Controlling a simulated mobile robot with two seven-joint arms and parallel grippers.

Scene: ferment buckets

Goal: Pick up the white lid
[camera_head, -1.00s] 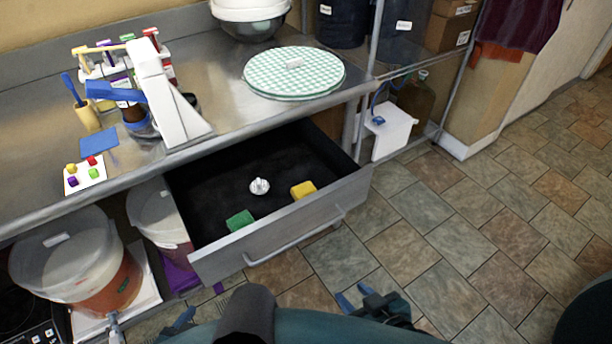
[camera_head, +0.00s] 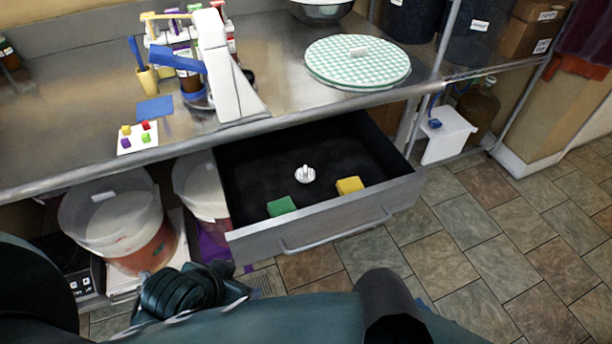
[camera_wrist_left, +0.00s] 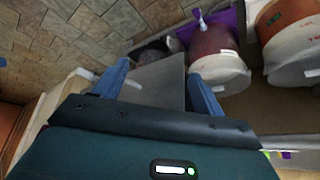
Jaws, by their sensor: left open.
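A small white round piece (camera_head: 305,174) with a raised middle lies on the black floor of the open drawer (camera_head: 340,222); I cannot tell if it is the white lid. Two translucent buckets stand under the counter with pale tops, the left bucket (camera_head: 112,215) and one beside it (camera_head: 198,185). In the left wrist view my left gripper (camera_wrist_left: 160,85) is open, its blue fingers apart with nothing between them. Bucket tops (camera_wrist_left: 295,75) show beyond it at the right. My left gripper's fingers are hidden in the head view.
A green sponge (camera_head: 281,206) and a yellow sponge (camera_head: 349,185) lie in the drawer. The steel counter above holds a checkered round cover (camera_head: 357,62), a white stand (camera_head: 228,85) and a card with coloured cubes (camera_head: 138,137). The tiled floor at right is clear.

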